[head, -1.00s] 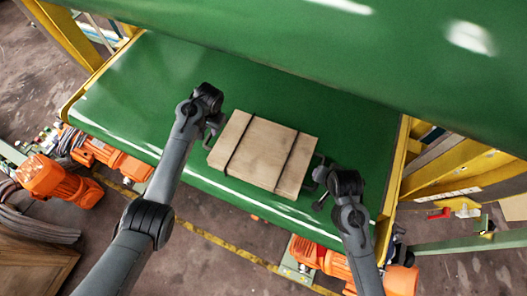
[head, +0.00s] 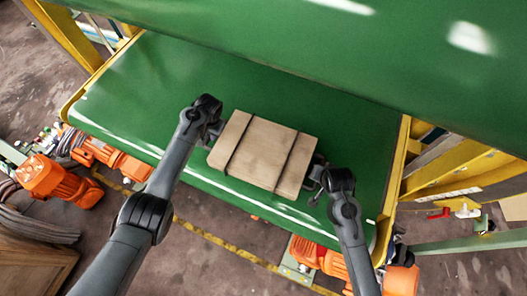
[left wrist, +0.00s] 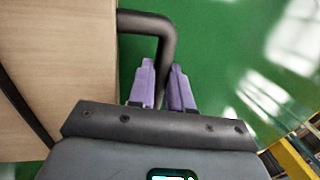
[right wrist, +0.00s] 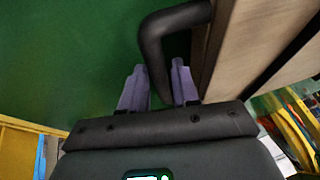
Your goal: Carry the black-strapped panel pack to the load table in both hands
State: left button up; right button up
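The panel pack (head: 264,152) is a flat wooden slab with two black straps, lying on the green surface. Its side shows in the left wrist view (left wrist: 75,65) and the right wrist view (right wrist: 258,50). A black handle (left wrist: 160,25) is on its left side and another black handle (right wrist: 172,22) on its right. My left gripper (head: 212,132) has its purple fingers (left wrist: 162,72) closely on either side of the left handle and looks shut on it. My right gripper (head: 318,180) has its fingers (right wrist: 158,70) around the right handle with a wider gap, looking open.
The green surface (head: 140,80) is clear around the pack and has yellow frame edges. A second green surface (head: 300,40) spans the top of the head view. Orange motors (head: 60,182) stand below the near edge. A yellow frame (head: 450,170) stands at right.

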grip_shut()
dwell(1.2)
jog(key=shift+r, duration=0.2)
